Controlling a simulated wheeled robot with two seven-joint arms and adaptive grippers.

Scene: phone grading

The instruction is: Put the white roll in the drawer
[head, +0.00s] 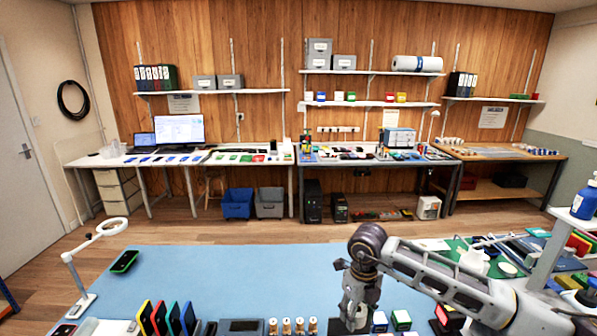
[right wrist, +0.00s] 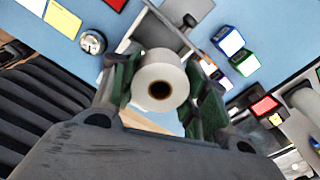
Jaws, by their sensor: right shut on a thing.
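My right gripper (head: 355,308) reaches down at the front edge of the blue table, right of centre. In the right wrist view its two dark green-padded fingers (right wrist: 160,92) are shut on the white roll (right wrist: 162,72). The roll has a dark round core hole facing the camera. In the head view the roll is mostly hidden by the gripper. A pale drawer unit (head: 117,192) stands under the far left desk, but I cannot tell whether it is the task's drawer. My left gripper is not in view.
The blue table (head: 230,275) is clear in its middle. Along its front stand coloured upright holders (head: 173,318), a dark box (head: 240,327) and small wooden pegs (head: 285,326). Blue and green boxes (head: 401,319) stand right of my gripper. A lamp (head: 90,255) is at left.

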